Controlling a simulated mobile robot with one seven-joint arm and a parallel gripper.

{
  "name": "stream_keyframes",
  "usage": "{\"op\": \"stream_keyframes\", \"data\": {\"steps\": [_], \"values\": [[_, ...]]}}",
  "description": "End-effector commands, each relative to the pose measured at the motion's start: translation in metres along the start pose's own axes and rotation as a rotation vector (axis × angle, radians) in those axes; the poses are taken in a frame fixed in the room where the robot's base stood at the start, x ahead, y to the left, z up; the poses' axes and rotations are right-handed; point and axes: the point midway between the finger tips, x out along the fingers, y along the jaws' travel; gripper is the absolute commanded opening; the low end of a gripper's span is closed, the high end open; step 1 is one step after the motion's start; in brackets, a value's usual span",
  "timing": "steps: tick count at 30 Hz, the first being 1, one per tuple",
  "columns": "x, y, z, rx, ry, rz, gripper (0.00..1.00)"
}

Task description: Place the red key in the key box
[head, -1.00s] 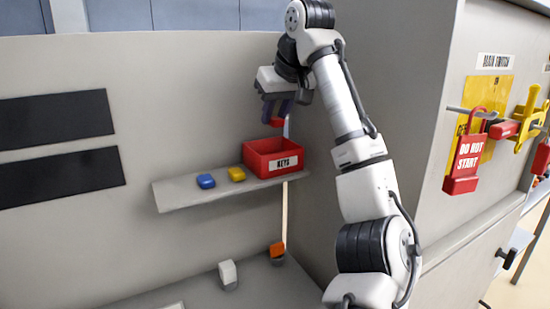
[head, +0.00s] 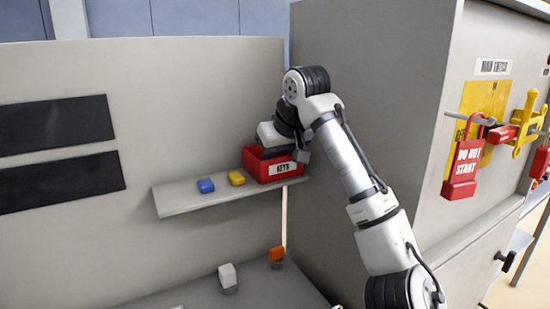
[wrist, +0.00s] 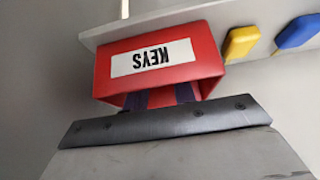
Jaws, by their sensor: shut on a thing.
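The red key box (head: 259,170), labelled KEYS, stands at the right end of the grey shelf, and its label side also shows in the wrist view (wrist: 205,58). My gripper (head: 277,150) is lowered into the open top of the box. In the wrist view its dark fingers (wrist: 161,97) pass inside the box rim, and their tips are hidden by the wall.
A blue key (head: 206,186) and a yellow key (head: 236,178) lie on the shelf (head: 180,201) left of the box. A cabinet wall (head: 350,75) rises close on the right. A red DO NOT START padlock (head: 463,165) hangs by the main switch. White and orange-topped items stand below.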

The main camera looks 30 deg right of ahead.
Motion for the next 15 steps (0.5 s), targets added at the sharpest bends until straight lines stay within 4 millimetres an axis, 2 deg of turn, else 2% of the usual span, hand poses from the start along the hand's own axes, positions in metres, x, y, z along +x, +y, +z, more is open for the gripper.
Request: {"op": "stream_keyframes", "data": {"steps": [2,3,7,15], "values": [[0.0032,-0.0003,0.0019,0.000,0.000,-0.001,0.05],[0.0026,-0.0003,0.0016,-0.001,0.000,-0.001,0.29],[0.0022,-0.0001,0.0014,0.000,0.000,0.000,0.46],[0.0019,0.0000,0.0012,0.000,0.000,0.000,0.48]]}}
